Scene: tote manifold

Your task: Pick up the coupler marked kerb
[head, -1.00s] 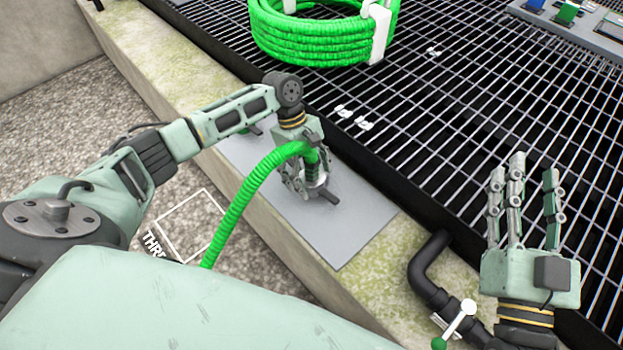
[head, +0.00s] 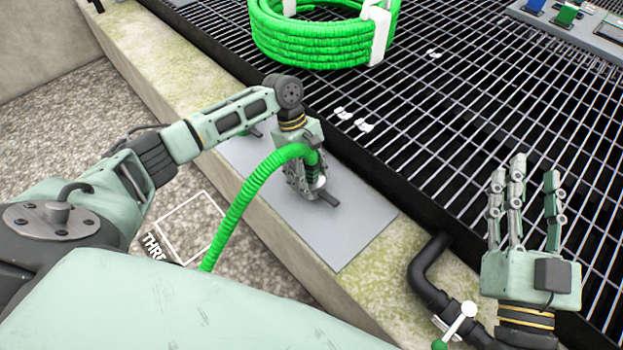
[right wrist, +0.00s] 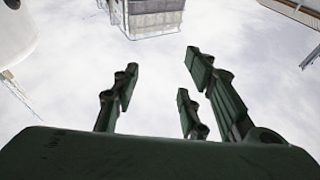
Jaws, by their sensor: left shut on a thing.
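A coupler (head: 321,183) with a pale metal collar and dark lugs stands on the grey plate at the end of a bright green ribbed hose (head: 240,200). My left gripper (head: 308,188) reaches down from above and is shut on the coupler, with its fingers around it. The fingers hide much of the coupler, and I cannot read any mark on it. I cannot tell whether it touches the plate. My right gripper (head: 526,190) is open and empty over the grating, fingers pointing up and spread. The right wrist view shows its fingers (right wrist: 165,105) apart against a pale sky.
The grey plate (head: 350,228) lies on a mossy concrete kerb (head: 190,95). Black grating (head: 440,130) covers the right, with a green hose coil (head: 320,45) on it. A black bent pipe (head: 424,268) and a green-knobbed valve handle (head: 458,322) are near my right gripper.

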